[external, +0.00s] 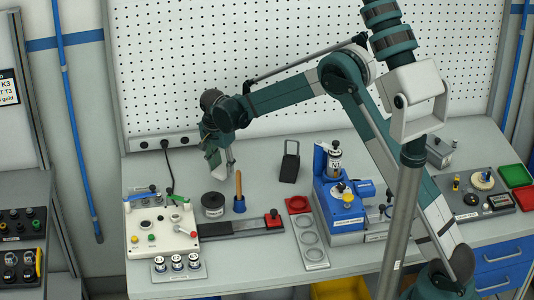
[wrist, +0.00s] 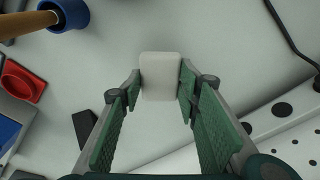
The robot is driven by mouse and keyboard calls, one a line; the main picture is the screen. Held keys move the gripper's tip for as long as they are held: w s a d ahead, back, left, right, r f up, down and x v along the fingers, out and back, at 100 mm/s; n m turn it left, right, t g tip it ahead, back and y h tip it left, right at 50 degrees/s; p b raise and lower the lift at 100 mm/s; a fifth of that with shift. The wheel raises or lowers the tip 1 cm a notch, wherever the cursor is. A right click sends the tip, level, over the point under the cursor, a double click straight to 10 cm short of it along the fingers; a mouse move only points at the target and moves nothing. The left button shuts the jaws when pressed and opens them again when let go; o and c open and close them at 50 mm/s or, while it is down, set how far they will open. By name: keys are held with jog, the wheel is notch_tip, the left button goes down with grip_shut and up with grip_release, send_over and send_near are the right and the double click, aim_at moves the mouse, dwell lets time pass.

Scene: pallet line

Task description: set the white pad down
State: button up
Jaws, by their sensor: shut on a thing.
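The white pad (wrist: 160,77) is a small pale block with rounded corners, held between the fingertips in the wrist view. My gripper (wrist: 160,85) is shut on it, with one green finger on each side. In the external view my gripper (external: 222,165) hangs over the back left part of the grey bench, and the pad (external: 229,154) shows as a small pale patch at the fingers. I cannot tell how high the pad is above the bench.
A wooden-handled tool stands in a blue holder (external: 239,205), close in front of my gripper, beside a dark round container (external: 213,205). A black stand (external: 289,163) is to the right. The perforated wall (external: 200,70) rises behind. Bare bench lies between.

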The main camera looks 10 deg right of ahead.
aim_at(222, 170)
jog(key=shift+f, duration=1.9)
jog(key=shift+f, duration=0.2)
jog(key=o, duration=0.8)
jog(key=shift+c, duration=0.2)
jog(key=shift+r, duration=0.2)
jog(key=r, duration=0.8)
jog(key=s+a+r, duration=0.1)
jog(key=r, duration=0.3)
